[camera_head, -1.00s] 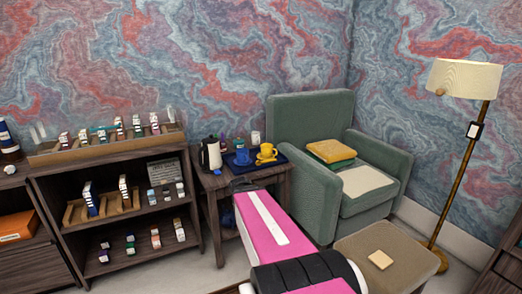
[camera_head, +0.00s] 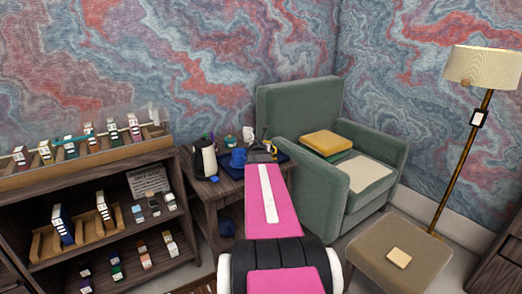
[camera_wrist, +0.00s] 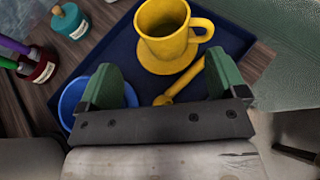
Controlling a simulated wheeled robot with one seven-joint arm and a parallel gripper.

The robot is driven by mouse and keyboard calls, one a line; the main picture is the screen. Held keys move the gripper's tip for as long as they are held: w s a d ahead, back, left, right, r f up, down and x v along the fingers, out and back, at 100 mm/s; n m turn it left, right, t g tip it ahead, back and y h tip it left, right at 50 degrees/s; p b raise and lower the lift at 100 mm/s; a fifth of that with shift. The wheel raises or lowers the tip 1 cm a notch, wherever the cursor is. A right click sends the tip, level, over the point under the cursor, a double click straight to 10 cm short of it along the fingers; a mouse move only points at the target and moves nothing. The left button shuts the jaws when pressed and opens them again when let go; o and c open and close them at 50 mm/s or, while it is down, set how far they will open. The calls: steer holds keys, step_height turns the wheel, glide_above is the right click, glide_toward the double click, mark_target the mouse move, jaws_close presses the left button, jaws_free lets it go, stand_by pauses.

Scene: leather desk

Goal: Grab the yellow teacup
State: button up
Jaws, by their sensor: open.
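The yellow teacup (camera_wrist: 168,32) stands upright on a yellow saucer (camera_wrist: 152,58) in the wrist view, with its handle to the right. A yellow spoon (camera_wrist: 182,82) lies below it. They rest on a dark blue tray (camera_wrist: 124,50). My gripper (camera_wrist: 165,80) is open, its two green fingers pointing toward the teacup from below in the picture, with nothing between them but part of the spoon and tray. In the head view my gripper (camera_head: 261,147) is over the tray and mostly hides the teacup; only a little yellow (camera_head: 273,146) shows.
A blue cup (camera_wrist: 72,100) is left of my gripper. A teal bottle (camera_wrist: 71,22) and a dark red jar (camera_wrist: 36,66) stand farther left. A kettle (camera_head: 205,158) stands on the side table. A green armchair (camera_head: 352,170) is close on the right.

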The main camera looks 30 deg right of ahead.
steer(key=x, duration=1)
steer(key=shift+w+d, duration=0.25)
steer(key=shift+d, duration=0.1)
steer(key=shift+s, duration=0.1)
steer(key=c, duration=0.9)
